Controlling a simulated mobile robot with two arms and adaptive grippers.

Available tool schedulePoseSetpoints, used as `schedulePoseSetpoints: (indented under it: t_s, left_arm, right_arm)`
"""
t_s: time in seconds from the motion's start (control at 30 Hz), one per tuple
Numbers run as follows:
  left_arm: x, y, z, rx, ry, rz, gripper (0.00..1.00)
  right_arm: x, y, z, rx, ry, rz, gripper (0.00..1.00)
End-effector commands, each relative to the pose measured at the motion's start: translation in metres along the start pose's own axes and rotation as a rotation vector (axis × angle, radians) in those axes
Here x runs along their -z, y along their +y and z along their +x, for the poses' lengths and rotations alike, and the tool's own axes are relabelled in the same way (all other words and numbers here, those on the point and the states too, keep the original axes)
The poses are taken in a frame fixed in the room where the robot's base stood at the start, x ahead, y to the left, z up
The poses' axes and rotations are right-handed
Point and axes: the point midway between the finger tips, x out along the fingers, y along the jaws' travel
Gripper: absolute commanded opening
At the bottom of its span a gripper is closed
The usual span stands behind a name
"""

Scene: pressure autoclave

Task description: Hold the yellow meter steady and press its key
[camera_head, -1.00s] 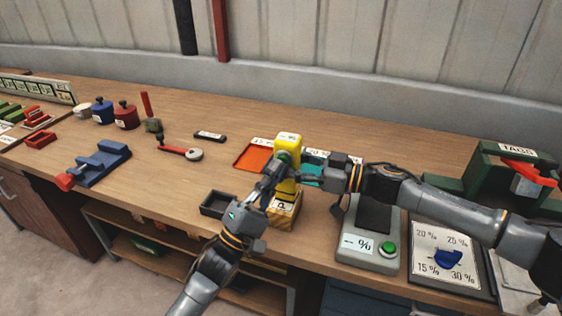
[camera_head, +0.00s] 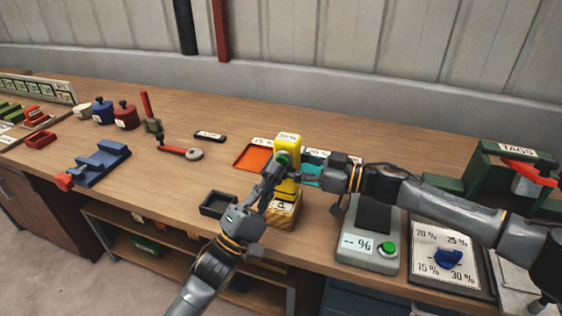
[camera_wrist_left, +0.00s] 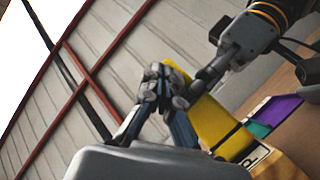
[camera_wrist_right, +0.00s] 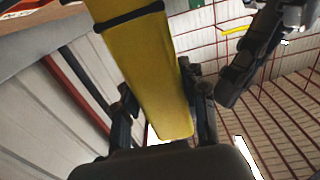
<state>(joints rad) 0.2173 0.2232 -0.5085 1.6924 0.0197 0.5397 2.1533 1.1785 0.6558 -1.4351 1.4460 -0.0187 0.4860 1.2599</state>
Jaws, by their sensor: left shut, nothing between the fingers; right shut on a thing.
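The yellow meter (camera_head: 289,140) stands upright above a wooden block (camera_head: 284,215) near the front of the bench. Its green key (camera_head: 283,159) shows on the side facing me. My right gripper (camera_wrist_right: 160,110) is shut on the meter's yellow body (camera_wrist_right: 150,70), with a finger on either side. My left gripper (camera_head: 270,181) is shut and empty, in front of the meter with its tips just below the key. In the left wrist view the closed left fingers (camera_wrist_left: 160,85) overlap the meter (camera_wrist_left: 215,120); I cannot tell whether they touch it.
A grey device with a "-- %" display (camera_head: 352,246) and green button stands to the right, beside a dial panel (camera_head: 436,282). A black tray (camera_head: 216,205) lies left of the wooden block. An orange tray (camera_head: 254,156) lies behind it.

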Motion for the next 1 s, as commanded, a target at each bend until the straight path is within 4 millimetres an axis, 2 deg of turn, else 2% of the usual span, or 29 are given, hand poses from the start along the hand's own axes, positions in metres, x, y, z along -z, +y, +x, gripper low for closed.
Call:
schedulePoseSetpoints:
  t_s: [0.47, 1.0]
  left_arm:
    - [-0.005, 0.004, -0.006, 0.000, -0.001, 0.000, 0.00]
    - [-0.028, 0.027, -0.038, 0.001, -0.001, 0.000, 0.00]
  right_arm:
    - [0.000, 0.000, 0.000, 0.000, 0.000, 0.001, 0.01]
    - [0.000, 0.000, 0.000, -0.001, 0.000, 0.001, 0.01]
